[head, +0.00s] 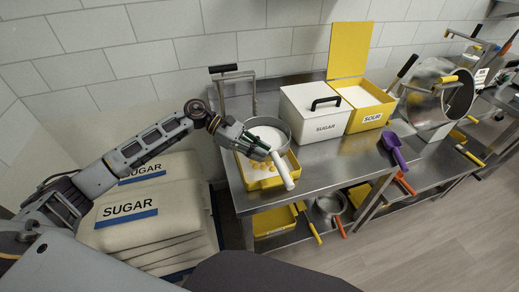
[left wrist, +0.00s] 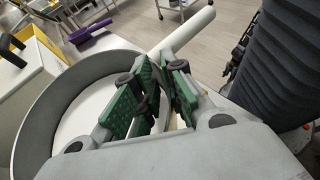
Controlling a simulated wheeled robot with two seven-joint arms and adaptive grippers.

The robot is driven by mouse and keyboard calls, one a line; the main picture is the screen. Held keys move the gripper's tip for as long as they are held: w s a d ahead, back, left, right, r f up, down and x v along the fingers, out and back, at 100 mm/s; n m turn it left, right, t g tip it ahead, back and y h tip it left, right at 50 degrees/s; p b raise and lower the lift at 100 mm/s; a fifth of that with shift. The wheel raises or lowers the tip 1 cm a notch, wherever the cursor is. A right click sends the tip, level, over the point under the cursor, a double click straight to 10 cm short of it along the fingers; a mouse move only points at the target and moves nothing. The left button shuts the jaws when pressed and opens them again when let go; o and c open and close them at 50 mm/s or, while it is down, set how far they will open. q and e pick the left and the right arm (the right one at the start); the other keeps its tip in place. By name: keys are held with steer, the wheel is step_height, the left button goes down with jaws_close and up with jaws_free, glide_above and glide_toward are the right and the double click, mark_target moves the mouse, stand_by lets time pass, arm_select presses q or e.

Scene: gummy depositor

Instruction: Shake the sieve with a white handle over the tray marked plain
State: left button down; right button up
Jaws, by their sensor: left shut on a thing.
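My left gripper (head: 259,149) is shut on the white handle (head: 283,172) of a round grey sieve (head: 287,131). In the left wrist view the green-padded fingers (left wrist: 150,92) close around the handle (left wrist: 188,32), near the sieve's grey rim (left wrist: 48,92). The sieve has a white bottom or white contents; I cannot tell which. It is above a yellow tray (head: 262,184) at the left end of the steel table, covering part of it. Pale yellow pieces show in the tray. No marking on this tray is readable. My right gripper is not in view.
A white box marked SUGAR (head: 325,127) and an open yellow bin marked SOUR (head: 367,120) stand right of the sieve. A purple scoop (head: 393,150) lies near the front edge. Sugar sacks (head: 125,207) are stacked left of the table (head: 333,168). Yellow trays and a pan sit below.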

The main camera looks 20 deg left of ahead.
arm_select(q)
steer(key=shift+w+a, duration=0.15)
steer(key=shift+w, duration=0.15)
steer(key=shift+f, duration=0.1)
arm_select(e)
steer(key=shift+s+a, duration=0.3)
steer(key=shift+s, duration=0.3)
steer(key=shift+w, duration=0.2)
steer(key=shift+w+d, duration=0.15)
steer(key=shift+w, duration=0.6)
arm_select(q)
steer(key=shift+w, duration=0.1)
steer(key=shift+w+d, duration=0.1)
steer(key=shift+d, duration=0.15)
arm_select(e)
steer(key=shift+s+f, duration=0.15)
